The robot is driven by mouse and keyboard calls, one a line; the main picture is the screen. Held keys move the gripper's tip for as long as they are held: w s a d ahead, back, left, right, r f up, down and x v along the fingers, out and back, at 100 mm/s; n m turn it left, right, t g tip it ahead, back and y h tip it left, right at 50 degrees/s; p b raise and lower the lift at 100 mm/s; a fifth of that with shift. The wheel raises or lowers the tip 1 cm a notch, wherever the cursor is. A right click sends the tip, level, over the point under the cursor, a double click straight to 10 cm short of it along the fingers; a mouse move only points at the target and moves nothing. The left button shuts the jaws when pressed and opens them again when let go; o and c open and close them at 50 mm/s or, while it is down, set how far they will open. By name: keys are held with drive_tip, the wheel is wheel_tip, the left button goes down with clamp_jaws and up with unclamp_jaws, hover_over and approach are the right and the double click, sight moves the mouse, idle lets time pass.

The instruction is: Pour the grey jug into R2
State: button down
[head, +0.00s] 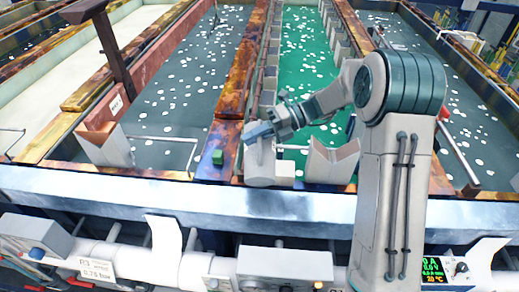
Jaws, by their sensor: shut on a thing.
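My gripper (259,134) is shut on a pale grey vessel (262,163), which I take to be the grey jug. The vessel hangs just below the fingers, at the near left corner of the tank of green liquid (305,75). Its upper part is partly hidden by the gripper, and its exact tilt is hard to tell. Dark grey-green tanks lie to the left (180,105) and right (410,65). No label reading R2 is legible, so I cannot tell which tank it names.
A pale V-shaped cradle (333,162) stands right of the vessel, another (105,147) at the far left. A small green block (217,158) sits on the stained divider. A dark post (112,50) rises at left. A tag reading R3 (97,269) hangs on the front piping.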

drive_tip(key=shift+w+a+f+m+g, duration=0.15)
drive_tip(key=shift+w+f+m, duration=0.15)
drive_tip(key=shift+w, duration=0.2)
drive_tip(key=shift+w+d+f+m+g, duration=0.1)
drive_tip(key=shift+w+f+m+g, duration=0.05)
drive_tip(key=shift+w+m, duration=0.3)
idle(0.7)
drive_tip(key=shift+w+a+r+m+g+y, duration=0.1)
drive_tip(key=shift+w+m+g+y, duration=0.1)
drive_tip(key=shift+w+m, duration=0.25)
drive_tip(key=shift+w+r+m+g+y, duration=0.1)
drive_tip(key=shift+w+m+g, duration=0.1)
drive_tip(key=shift+w, duration=0.4)
drive_tip(key=shift+s, duration=0.15)
idle(0.7)
drive_tip(key=shift+s+r+n+t+b, duration=0.2)
drive_tip(key=shift+s+n+t, duration=0.15)
drive_tip(key=shift+s+n, duration=0.4)
drive_tip(key=shift+s+r+n+t+b, duration=0.15)
drive_tip(key=shift+s+n+t, duration=0.3)
drive_tip(key=shift+s, duration=0.5)
drive_tip(key=shift+f, duration=0.1)
drive_tip(key=shift+s, duration=0.1)
